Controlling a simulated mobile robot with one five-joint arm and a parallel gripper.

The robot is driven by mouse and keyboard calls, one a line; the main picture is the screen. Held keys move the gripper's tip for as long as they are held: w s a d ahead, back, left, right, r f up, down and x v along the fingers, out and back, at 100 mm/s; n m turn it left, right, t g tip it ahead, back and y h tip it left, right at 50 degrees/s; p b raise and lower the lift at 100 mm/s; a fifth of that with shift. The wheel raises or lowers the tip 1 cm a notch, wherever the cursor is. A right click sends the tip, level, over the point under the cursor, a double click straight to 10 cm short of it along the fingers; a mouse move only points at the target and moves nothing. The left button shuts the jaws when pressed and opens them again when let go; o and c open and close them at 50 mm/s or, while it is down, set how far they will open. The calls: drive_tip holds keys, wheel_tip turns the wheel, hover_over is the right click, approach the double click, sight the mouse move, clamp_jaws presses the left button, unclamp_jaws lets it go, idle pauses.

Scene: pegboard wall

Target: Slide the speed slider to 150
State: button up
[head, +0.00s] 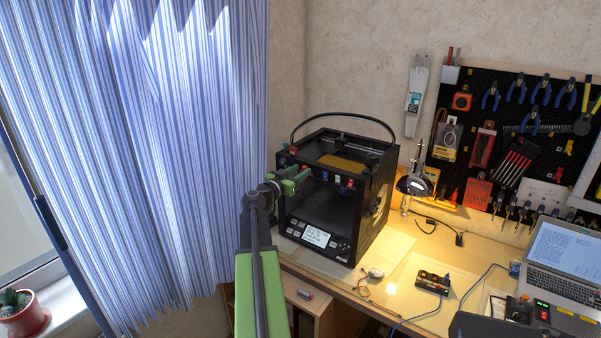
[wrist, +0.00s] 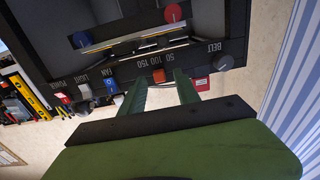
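The speed slider's small orange-red knob (wrist: 159,76) sits on the printer's dark front edge in the wrist view, beside the printed marks 50, 100 and 150. It lies near the middle of these marks; I cannot read its exact value. My gripper (wrist: 160,82) has its two green fingers on either side of the knob, with a gap showing on each side. It is open. In the head view my gripper (head: 288,180) is at the upper front left of the black printer (head: 368,225), and the slider there is hard to make out.
Other controls share the printer edge: a BELT dial (wrist: 224,62), a blue FAN control (wrist: 109,85) and a red POWER switch (wrist: 62,98). A red-and-white piece (wrist: 202,84) is close beside my right finger. A striped curtain (head: 170,140) hangs left of the printer.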

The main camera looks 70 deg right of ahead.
drive_tip(key=shift+s+d, duration=0.1)
drive_tip(key=shift+d, duration=0.35)
clamp_jaws()
idle(1.1)
